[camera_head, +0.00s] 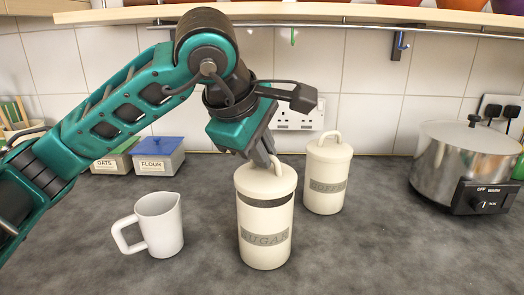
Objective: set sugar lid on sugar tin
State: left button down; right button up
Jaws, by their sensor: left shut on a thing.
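The cream sugar tin (264,250), with a grey SUGAR label, stands upright on the worktop in the middle. The cream sugar lid (265,183) is over its mouth. A dark band shows between the lid's lower edge and the tin's front rim, so the lid looks slightly raised. My left gripper (266,158) comes down from above and is shut on the lid's handle. Its fingers hide part of the handle. Whether the lid touches the tin at the back is hidden. My right gripper is not in view.
A lidded COFFEE tin (327,180) stands close behind to the right. A white jug (160,226) is to the left. FLOUR (158,155) and OATS (115,162) boxes are at the back left. A steel cooker (462,160) is at the right. The front worktop is clear.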

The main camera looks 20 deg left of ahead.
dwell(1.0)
pick_arm(q)
jog(key=shift+f+b, duration=1)
jog(key=shift+b, duration=0.1)
jog(key=c, duration=1.1)
grip_release()
